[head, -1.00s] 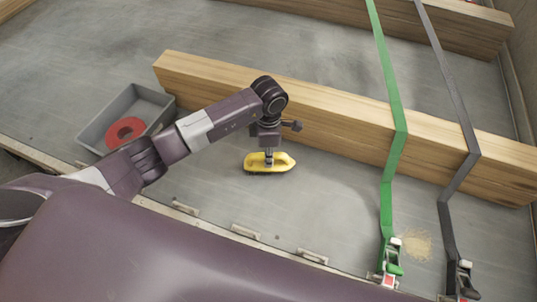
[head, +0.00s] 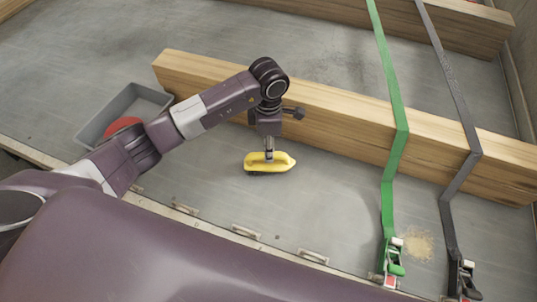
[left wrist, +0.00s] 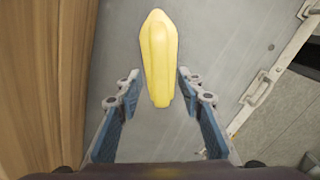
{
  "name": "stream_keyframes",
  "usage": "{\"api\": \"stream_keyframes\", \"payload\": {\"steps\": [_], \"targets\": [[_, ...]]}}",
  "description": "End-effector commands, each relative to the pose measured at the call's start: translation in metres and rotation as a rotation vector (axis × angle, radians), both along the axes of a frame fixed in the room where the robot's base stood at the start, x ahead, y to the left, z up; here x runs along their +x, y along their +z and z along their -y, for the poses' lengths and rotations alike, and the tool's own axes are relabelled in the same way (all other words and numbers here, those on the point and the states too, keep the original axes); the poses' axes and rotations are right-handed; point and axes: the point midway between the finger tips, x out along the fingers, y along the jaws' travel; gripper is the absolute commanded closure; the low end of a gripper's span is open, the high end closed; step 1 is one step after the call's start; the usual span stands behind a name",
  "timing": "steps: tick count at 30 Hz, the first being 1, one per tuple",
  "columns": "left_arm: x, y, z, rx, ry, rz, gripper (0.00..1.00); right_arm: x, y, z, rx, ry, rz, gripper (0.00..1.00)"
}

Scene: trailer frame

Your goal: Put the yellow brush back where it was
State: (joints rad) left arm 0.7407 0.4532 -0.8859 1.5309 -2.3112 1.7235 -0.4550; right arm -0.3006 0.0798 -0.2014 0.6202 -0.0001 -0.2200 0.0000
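The yellow brush (head: 283,163) lies bristles down on the grey trailer floor, in front of the long wooden beam. My left gripper (head: 269,157) is right over its handle. In the left wrist view the yellow brush (left wrist: 159,60) lies lengthwise between the two fingers of my left gripper (left wrist: 157,84). The fingers are spread, with a gap on each side of the brush, and they hold nothing. My right gripper is in neither view.
A wooden beam (head: 345,110) runs behind the brush, crossed at right by a green strap (head: 396,150) and a dark strap (head: 467,135). A grey bin (head: 90,130) with a red item (head: 122,125) stands at left. Sawdust (head: 417,245) lies near the green buckle. Floor around the brush is clear.

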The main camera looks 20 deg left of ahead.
Motion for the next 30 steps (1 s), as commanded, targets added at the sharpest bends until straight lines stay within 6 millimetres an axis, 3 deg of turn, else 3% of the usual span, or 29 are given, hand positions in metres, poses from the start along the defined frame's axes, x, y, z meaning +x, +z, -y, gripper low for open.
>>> {"api": "stream_keyframes", "payload": {"steps": [6,12,30], "targets": [[0.002,0.045,0.000,0.000,-0.001,0.005,0.65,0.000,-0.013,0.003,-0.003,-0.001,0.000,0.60],[0.001,0.071,0.000,0.001,-0.001,0.002,0.65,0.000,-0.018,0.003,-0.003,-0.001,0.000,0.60],[0.000,0.077,0.000,0.000,-0.001,-0.001,0.65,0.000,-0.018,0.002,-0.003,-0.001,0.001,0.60]]}}
